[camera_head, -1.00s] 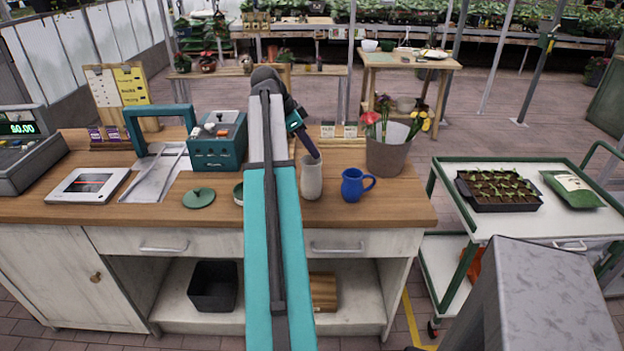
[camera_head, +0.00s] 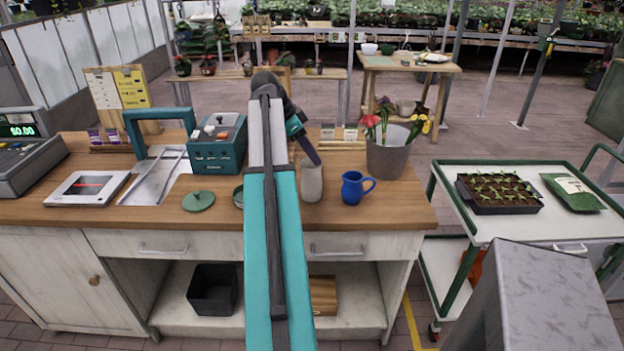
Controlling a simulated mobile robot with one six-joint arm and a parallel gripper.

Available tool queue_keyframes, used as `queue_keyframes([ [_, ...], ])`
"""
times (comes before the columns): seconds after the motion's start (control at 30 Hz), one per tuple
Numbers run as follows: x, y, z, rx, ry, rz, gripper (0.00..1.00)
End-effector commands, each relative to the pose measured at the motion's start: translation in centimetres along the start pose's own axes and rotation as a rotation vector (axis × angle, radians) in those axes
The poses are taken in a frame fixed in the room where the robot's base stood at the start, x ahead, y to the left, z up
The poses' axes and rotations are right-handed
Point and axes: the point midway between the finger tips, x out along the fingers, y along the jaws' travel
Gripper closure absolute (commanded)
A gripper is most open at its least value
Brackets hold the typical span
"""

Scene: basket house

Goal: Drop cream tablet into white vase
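A pale grey-white vase (camera_head: 311,182) stands upright on the wooden counter, left of the blue jug. My gripper (camera_head: 316,160) is at the vase's mouth, pointing down; its dark end overlaps the rim in this view. I cannot tell whether its tips are inside the mouth or just above it, nor whether the fingers are open or shut. No cream tablet shows. A small open green tin (camera_head: 238,197) is partly hidden behind my arm, and its green lid (camera_head: 198,201) lies to the left.
A blue jug (camera_head: 354,187) stands close right of the vase. A grey bucket of flowers (camera_head: 388,156) is behind it. A trolley (camera_head: 536,226) stands right.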

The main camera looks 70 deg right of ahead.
Motion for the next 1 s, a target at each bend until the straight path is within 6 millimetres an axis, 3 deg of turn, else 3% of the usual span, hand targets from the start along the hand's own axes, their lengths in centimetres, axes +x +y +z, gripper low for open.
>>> queue_keyframes([
  [0.37,-3.1,-0.1,0.0,0.000,0.001,-0.001,0.62],
  [1.0,-12.2,-0.2,0.1,0.000,0.001,-0.002,0.62],
])
